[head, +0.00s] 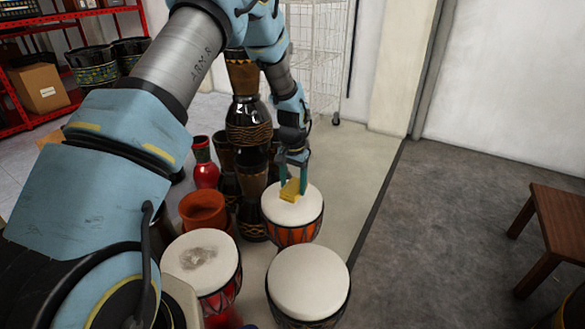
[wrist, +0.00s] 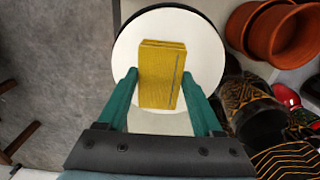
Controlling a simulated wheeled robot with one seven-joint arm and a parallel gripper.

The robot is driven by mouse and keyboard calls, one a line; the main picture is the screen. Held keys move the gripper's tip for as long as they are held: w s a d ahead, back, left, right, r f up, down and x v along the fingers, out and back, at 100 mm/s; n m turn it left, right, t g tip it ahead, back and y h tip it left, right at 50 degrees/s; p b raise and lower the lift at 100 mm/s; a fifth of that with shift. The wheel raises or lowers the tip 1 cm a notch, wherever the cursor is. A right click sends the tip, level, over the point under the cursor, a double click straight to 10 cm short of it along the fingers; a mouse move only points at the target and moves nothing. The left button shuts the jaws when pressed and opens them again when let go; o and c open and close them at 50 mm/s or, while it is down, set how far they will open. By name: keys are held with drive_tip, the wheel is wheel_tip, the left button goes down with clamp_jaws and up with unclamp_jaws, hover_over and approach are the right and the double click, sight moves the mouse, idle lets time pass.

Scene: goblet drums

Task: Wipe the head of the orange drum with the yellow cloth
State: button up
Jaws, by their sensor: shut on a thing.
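The orange drum (head: 291,235) stands in the middle of the head view with its pale head upward. Its head (wrist: 205,38) looks clean and white around the cloth in the wrist view. The yellow cloth (head: 290,190) is a folded block, and it also shows in the wrist view (wrist: 160,75). My gripper (head: 293,165) is shut on the cloth, with a teal finger at each side of it. The cloth is over the drum head; I cannot tell whether it touches. The part of the head under the cloth is hidden.
A red drum (head: 205,265) with a grey smudge on its head stands at the front left. Another white-headed drum (head: 308,283) stands at the front. A terracotta pot (head: 204,212), a red vase (head: 205,165) and tall dark drums (head: 249,125) crowd the left. A wooden table (head: 555,225) is right; floor between is clear.

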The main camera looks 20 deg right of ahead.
drive_tip(key=shift+r+p, duration=1.4)
drive_tip(key=shift+r, duration=0.75)
